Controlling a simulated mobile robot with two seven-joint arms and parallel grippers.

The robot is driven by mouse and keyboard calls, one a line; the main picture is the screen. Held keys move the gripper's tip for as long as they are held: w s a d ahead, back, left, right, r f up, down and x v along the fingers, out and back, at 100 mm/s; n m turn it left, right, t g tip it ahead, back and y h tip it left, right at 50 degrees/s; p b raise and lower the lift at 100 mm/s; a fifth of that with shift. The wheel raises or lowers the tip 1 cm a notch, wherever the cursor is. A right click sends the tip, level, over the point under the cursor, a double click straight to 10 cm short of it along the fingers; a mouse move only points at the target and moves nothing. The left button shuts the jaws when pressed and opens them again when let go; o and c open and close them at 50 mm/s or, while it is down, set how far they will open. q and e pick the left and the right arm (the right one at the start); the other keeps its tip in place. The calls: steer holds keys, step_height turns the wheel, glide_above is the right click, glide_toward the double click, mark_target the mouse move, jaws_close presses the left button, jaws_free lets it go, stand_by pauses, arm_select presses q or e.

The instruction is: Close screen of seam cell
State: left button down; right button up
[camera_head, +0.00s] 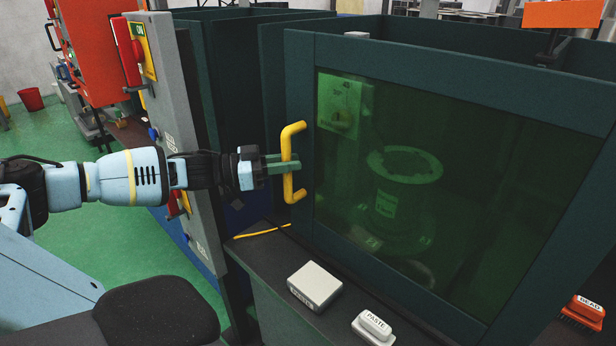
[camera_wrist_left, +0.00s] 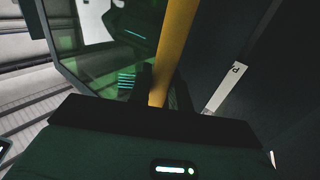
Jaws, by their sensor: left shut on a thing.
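The screen (camera_head: 440,190) of the seam cell is a dark-framed panel with a green see-through window, standing at the middle and right of the head view. A yellow bar handle (camera_head: 292,150) stands upright on its left frame. My left gripper (camera_head: 284,165) is shut on the handle, reaching in from the left. In the left wrist view the yellow handle (camera_wrist_left: 172,50) runs up from between the fingers. A flanged cylinder (camera_head: 400,185) shows dimly behind the green window. My right gripper is not in view.
A dark ledge in front of the screen bears a pale box (camera_head: 314,286), a white block marked PASTE (camera_head: 372,328) and a red block marked BEAD (camera_head: 583,312). A grey control post (camera_head: 165,90) with a red switch stands at the left. Green floor (camera_head: 40,130) lies open behind my arm.

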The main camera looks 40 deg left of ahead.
arm_select(q)
steer(key=shift+a, duration=1.15)
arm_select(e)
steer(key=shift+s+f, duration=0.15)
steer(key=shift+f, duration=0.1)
arm_select(q)
steer(key=c, duration=1.3)
jaws_free()
steer(key=shift+w, duration=0.1)
steer(key=shift+c, duration=0.2)
